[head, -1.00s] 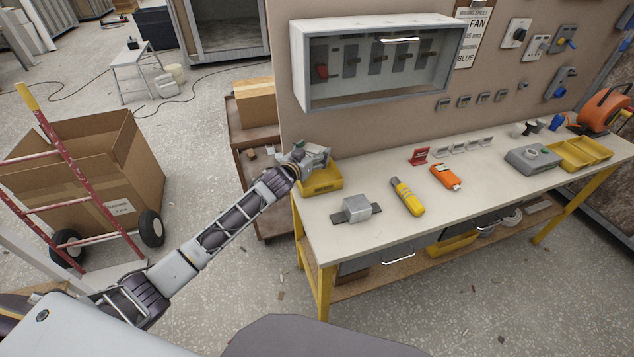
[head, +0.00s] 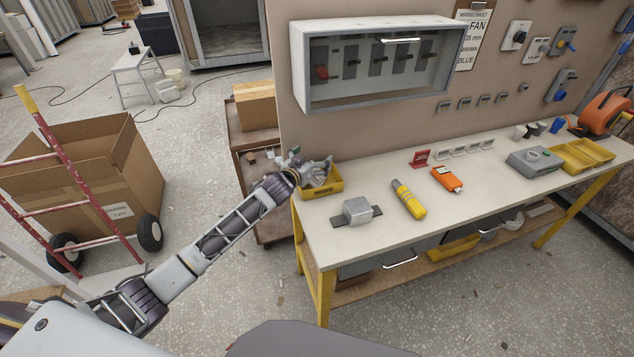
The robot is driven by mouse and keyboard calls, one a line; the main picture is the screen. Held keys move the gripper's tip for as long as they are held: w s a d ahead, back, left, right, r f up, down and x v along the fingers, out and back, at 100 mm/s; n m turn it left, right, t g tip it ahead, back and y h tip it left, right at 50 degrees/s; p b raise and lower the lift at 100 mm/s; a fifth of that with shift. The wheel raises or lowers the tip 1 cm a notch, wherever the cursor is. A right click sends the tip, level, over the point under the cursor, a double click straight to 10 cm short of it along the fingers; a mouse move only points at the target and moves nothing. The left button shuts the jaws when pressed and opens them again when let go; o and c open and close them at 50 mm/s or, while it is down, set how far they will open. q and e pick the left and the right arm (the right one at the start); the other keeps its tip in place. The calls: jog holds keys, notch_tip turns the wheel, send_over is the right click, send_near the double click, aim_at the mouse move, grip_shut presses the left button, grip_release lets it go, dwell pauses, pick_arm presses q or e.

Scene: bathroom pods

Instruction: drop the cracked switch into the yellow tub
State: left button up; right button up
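The yellow tub (head: 324,189) stands at the left end of the workbench, near its back corner. My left gripper (head: 320,168) is over the tub, with its fingers at or just above the rim, and it hides much of the opening. At this size I cannot tell whether its fingers are open or shut. I cannot make out the cracked switch; the gripper may hide it. My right gripper is not in view.
On the workbench (head: 330,236) are a grey box on a dark strip (head: 357,211), a yellow tool (head: 408,199), an orange device (head: 447,179) and a red stand (head: 419,159). A switch cabinet (head: 380,65) hangs above. The front of the bench is clear.

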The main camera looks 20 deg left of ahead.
pick_arm(q)
jog(key=shift+s, duration=0.15)
dwell(0.3)
jog(key=v, duration=1.1)
jog(key=shift+s, duration=0.35)
jog(key=shift+a+r, duration=0.15)
dwell(0.9)
